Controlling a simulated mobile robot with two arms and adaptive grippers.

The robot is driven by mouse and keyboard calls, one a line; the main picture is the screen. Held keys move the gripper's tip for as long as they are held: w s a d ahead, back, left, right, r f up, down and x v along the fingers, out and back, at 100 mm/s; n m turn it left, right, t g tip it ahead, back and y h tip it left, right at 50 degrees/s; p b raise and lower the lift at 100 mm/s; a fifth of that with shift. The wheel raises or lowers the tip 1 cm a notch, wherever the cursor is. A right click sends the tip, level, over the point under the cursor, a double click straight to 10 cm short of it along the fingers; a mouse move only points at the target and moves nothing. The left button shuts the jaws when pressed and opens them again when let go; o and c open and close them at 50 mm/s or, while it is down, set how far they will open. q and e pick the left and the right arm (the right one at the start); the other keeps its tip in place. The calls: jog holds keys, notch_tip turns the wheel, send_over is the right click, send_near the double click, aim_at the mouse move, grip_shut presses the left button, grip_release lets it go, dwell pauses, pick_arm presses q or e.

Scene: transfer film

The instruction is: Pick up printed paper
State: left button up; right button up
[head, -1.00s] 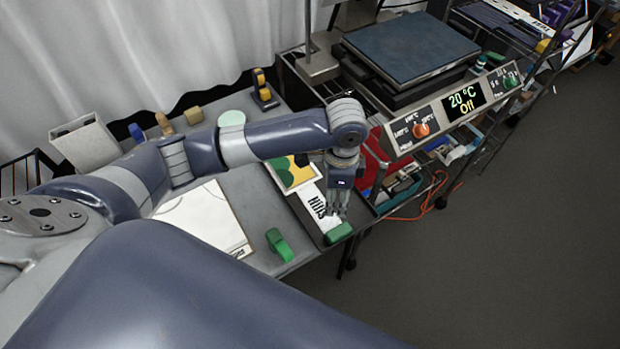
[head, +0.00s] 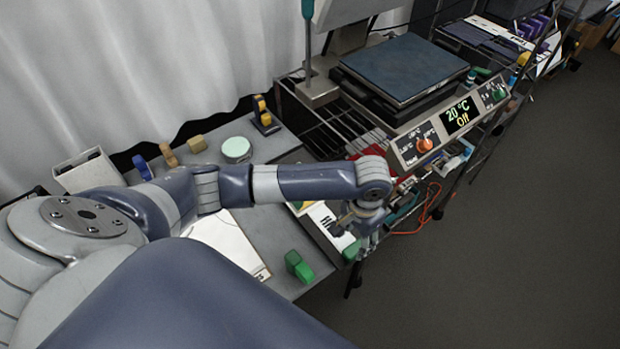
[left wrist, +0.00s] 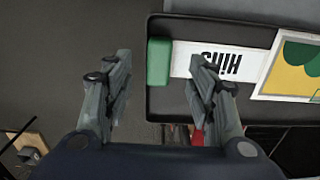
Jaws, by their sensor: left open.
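A white strip of printed paper with bold black letters (head: 322,214) lies in a dark shallow tray at the table's right end. In the left wrist view the paper (left wrist: 210,62) lies flat, one end at a green block (left wrist: 158,62). A second print in yellow, green and white (left wrist: 292,68) lies beside it. My left gripper (head: 362,236) is above the tray's outer side and hides part of the paper in the head view. In the left wrist view the gripper (left wrist: 160,85) is open and empty, one finger overlapping the paper's lower edge. My right gripper is out of view.
The dark tray (left wrist: 230,108) has a raised rim. A heat press with a control panel (head: 440,130) stands right of the table. A green tool (head: 298,266) and a white sheet (head: 225,242) lie on the table. Open floor lies to the right.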

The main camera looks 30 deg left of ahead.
aim_at(355, 248)
pick_arm(q)
jog(key=shift+w+d+f+p, duration=0.1)
jog(key=shift+w+f+p, duration=0.05)
jog(key=shift+f, duration=0.75)
jog(key=shift+w+d+f+p, duration=0.1)
jog(key=shift+f+p, duration=0.1)
jog(key=shift+f, duration=0.65)
jog(key=shift+w+f+p, duration=0.15)
jog(key=shift+f, duration=0.75)
jog(key=c, duration=1.1)
